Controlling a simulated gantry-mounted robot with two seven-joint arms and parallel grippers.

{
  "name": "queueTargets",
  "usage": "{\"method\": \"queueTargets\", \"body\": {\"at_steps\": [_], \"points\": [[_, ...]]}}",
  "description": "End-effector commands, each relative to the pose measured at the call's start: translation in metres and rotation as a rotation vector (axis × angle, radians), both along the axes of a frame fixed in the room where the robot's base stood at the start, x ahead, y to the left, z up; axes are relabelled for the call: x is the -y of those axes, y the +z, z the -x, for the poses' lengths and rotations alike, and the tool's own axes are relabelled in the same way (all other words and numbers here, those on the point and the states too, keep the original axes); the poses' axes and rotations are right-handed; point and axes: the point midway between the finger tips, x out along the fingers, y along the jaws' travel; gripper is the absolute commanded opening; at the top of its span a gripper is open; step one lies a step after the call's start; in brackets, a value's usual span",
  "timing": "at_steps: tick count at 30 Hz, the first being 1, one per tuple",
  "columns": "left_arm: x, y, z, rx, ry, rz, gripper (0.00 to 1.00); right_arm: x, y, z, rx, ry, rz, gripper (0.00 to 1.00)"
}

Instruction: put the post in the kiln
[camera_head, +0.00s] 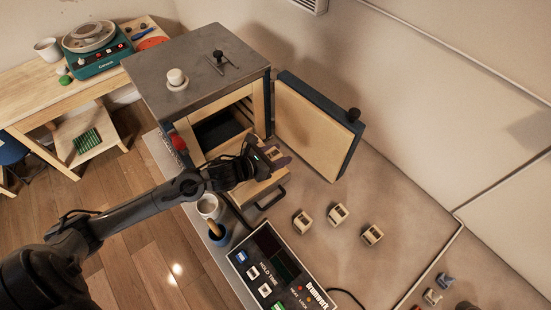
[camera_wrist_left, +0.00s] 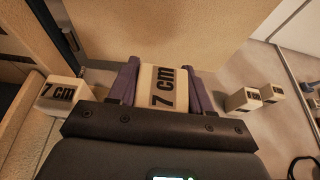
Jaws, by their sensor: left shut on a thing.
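My left gripper (camera_head: 276,160) is shut on a pale post marked "7 cm" (camera_wrist_left: 168,88), seen between its purple fingers in the left wrist view. In the head view the gripper is in front of the kiln's (camera_head: 200,65) opening, above a pale pulled-out shelf (camera_head: 252,194) with a dark handle. The arm and gripper mostly hide the held post there. A second "7 cm" post (camera_wrist_left: 62,90) sits left of the gripper in the left wrist view, on a pale surface. The kiln door (camera_head: 312,125) is swung open to the right. My right gripper is not in view.
Three loose posts (camera_head: 338,214) stand on the bench right of the shelf. A controller box (camera_head: 280,268) and cups (camera_head: 210,207) are in front. The open door bounds the space behind the gripper. Bare bench (camera_head: 410,205) lies to the right.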

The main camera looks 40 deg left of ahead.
Motion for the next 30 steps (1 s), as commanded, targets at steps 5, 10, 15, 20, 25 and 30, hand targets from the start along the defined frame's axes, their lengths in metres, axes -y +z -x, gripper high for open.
{"method": "queueTargets", "body": {"at_steps": [5, 10, 15, 20, 25, 30], "points": [[-0.01, -0.006, -0.006, 0.003, -0.001, 0.0, 0.12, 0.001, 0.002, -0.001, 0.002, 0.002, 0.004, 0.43], [-0.012, -0.018, -0.007, -0.001, 0.002, 0.004, 0.12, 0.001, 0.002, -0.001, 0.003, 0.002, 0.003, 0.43], [-0.011, -0.039, -0.007, 0.0, 0.002, 0.004, 0.12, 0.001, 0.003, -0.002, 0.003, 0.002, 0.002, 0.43], [-0.011, -0.047, -0.007, 0.002, 0.0, 0.001, 0.12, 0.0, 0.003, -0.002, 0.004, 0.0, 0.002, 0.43], [-0.011, -0.047, -0.007, 0.002, 0.0, 0.0, 0.12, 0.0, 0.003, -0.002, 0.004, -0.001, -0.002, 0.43], [-0.011, -0.051, -0.007, 0.002, -0.001, 0.0, 0.12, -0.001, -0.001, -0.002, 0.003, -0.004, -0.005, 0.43]]}}
